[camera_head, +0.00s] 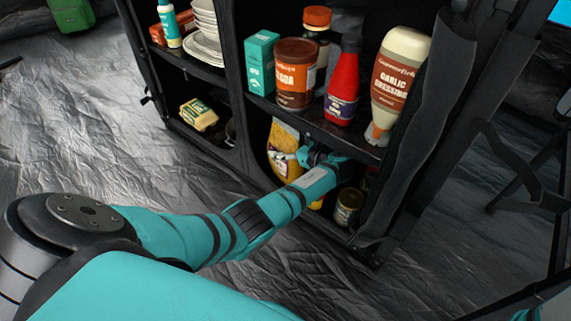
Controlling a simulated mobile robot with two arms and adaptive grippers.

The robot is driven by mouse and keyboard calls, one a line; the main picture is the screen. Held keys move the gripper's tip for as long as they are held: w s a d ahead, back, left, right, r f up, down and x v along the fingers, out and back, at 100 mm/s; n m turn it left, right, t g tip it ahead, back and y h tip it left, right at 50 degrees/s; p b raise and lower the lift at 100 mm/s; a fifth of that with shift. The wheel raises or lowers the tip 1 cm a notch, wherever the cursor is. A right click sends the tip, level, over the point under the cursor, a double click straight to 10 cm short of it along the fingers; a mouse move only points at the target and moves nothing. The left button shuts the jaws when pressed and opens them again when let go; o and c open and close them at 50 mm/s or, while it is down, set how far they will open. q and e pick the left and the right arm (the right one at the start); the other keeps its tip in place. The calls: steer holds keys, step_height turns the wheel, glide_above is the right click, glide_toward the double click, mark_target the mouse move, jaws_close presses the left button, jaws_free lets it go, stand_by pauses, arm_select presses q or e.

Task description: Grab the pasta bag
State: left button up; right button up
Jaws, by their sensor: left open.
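The pasta bag appears to be the yellow bag (283,138) with a dark and white label, standing in the lower compartment of the black shelf unit. My left arm reaches into that compartment, and my left gripper (325,157) is open just right of the bag, partly in the shade under the shelf. The wrist hides the bag's lower right part. I cannot tell whether the fingers touch the bag. My right gripper does not show.
The shelf above holds a teal box (261,62), a cocoa jar (296,75), a red bottle (343,82) and a garlic dressing bottle (397,84). A can (347,206) stands right of my wrist. A yellow package (198,115) lies in the left compartment.

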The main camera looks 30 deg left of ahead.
arm_select(q)
steer(key=shift+a, duration=0.1)
steer(key=shift+c, duration=0.4)
steer(key=c, duration=1.6)
steer(key=shift+r, duration=0.1)
steer(key=shift+c, duration=0.8)
steer(key=shift+r, duration=0.1)
